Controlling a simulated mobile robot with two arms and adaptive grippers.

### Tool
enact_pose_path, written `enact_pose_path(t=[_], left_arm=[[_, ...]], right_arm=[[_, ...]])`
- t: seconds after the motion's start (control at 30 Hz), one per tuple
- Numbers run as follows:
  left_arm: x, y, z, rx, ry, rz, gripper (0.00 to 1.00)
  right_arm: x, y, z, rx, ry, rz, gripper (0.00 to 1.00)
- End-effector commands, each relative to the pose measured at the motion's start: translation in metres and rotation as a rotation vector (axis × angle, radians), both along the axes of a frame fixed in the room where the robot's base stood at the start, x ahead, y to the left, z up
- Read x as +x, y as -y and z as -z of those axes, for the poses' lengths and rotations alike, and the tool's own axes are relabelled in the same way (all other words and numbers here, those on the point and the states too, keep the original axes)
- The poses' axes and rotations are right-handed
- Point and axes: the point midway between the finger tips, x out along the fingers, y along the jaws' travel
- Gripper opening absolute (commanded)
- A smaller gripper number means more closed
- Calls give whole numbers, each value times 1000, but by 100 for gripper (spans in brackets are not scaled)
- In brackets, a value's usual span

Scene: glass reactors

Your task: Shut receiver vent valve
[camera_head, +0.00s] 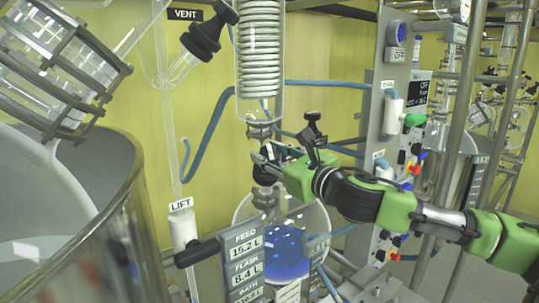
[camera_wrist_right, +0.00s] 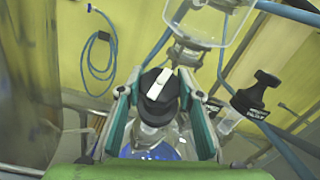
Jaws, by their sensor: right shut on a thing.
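My right gripper (camera_head: 262,163) reaches in from the right below the glass coil condenser (camera_head: 259,60). In the right wrist view, its two fingers (camera_wrist_right: 163,112) are closed around a round black valve knob (camera_wrist_right: 158,95) with a white stripe across its top. The stripe runs nearly up and down in that picture. In the head view the black knob (camera_head: 265,178) is partly covered by the fingers. A second black knob (camera_head: 313,130) on a side arm stands just right of the gripper; it also shows in the wrist view (camera_wrist_right: 258,92), with unreadable small text. My left gripper is not in view.
A round flask with blue liquid (camera_head: 286,262) hangs below the gripper. A black knob (camera_head: 204,38) is beside the VENT label (camera_head: 185,15). A control panel (camera_head: 391,100) stands right, a large steel vessel (camera_head: 115,215) left. Blue hoses (camera_head: 213,132) run behind.

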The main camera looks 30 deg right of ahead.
Motion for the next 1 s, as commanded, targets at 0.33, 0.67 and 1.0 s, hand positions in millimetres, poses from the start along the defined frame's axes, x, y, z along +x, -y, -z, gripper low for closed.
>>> enact_pose_path(t=[0.33,0.67,1.0], left_arm=[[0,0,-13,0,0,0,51],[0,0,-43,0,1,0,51],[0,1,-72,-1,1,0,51]], right_arm=[[1,-4,-4,162,64,240,12],[1,-3,-5,325,127,503,12],[1,-1,-5,471,188,749,12]])
